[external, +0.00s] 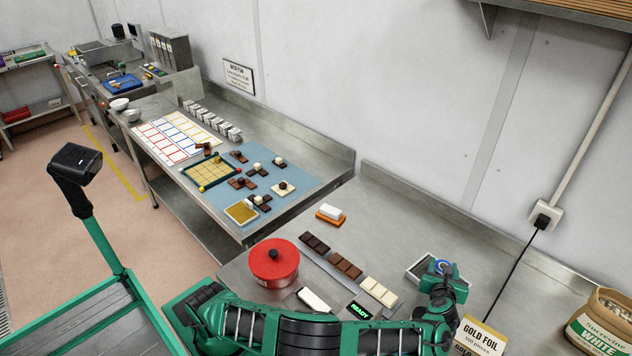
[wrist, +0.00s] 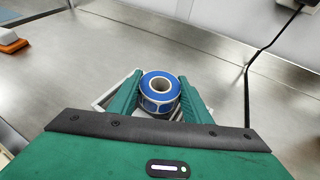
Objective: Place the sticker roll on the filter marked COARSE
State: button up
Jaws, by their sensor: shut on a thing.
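The sticker roll (wrist: 158,93) is a blue ring with a pale core and white labels on its side. My gripper (wrist: 161,82) is shut on it, with one green finger on each side. In the external view, the blue roll (external: 443,265) shows at the tip of my gripper (external: 440,269) on the right of the near counter. A white-rimmed, dark grey flat piece (external: 417,271) lies beside and partly under the gripper; its rim (wrist: 102,103) also shows behind the left finger in the wrist view. No COARSE marking is readable, and I cannot tell whether the roll touches this piece.
A red lidded pot (external: 274,268), a strip of chocolate bars (external: 347,268), a READY display (external: 359,310) and an orange-and-white block (external: 330,214) stand to the left. A GOLD FOIL card (external: 482,337) and a sack (external: 598,322) are nearer right. The counter behind the gripper is clear.

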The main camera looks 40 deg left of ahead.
jog(key=o, duration=1.1)
jog(key=shift+f, duration=0.1)
jog(key=shift+c, duration=0.2)
jog(key=v, duration=1.2)
jog(key=shift+d, duration=0.1)
